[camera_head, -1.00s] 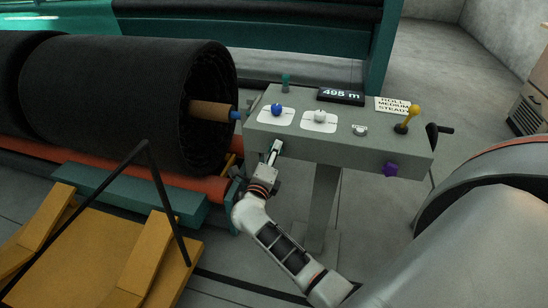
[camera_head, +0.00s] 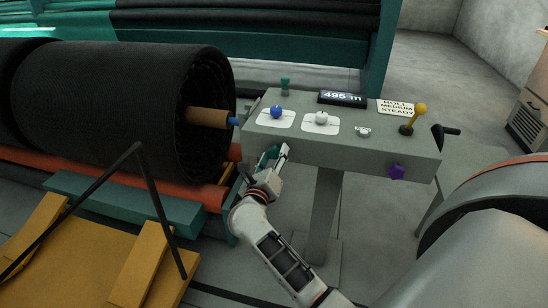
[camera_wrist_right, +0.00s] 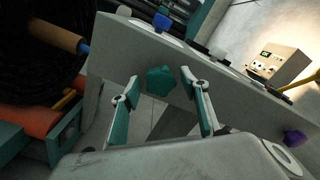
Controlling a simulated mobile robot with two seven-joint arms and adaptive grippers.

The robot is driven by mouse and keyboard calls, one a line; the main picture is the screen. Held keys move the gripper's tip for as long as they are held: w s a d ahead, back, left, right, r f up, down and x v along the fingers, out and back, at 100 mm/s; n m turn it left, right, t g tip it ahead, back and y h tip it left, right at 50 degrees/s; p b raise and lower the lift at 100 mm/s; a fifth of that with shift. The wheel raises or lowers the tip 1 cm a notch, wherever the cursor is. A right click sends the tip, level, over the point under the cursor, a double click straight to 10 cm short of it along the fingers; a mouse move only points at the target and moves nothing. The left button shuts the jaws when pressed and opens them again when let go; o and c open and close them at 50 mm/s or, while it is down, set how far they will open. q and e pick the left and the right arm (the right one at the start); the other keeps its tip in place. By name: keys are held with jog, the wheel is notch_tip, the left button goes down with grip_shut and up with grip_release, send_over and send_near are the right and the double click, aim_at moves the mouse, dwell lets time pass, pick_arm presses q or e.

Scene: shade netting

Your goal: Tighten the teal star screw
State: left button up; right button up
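The teal star screw (camera_wrist_right: 160,82) is on the front face of the grey control console (camera_head: 335,143). In the right wrist view it sits between the fingertips of my right gripper (camera_wrist_right: 160,79). That gripper is open, one finger left and one right of the screw, with gaps on both sides and no contact that I can see. In the head view my right gripper (camera_head: 276,154) is up against the left part of the console front and hides most of the screw. My left gripper is not in view.
The console carries a blue knob (camera_head: 276,112), a white knob (camera_head: 321,118), a yellow lever (camera_head: 418,112) and a display (camera_head: 342,97). A purple star knob (camera_head: 397,172) is on its front right. A black netting roll (camera_head: 120,105) stands left of the gripper.

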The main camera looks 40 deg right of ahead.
aim_at(274, 155)
jog(key=shift+p+v, duration=0.35)
jog(key=shift+v, duration=2.1)
jog(key=o, duration=0.5)
jog(key=shift+o, duration=0.2)
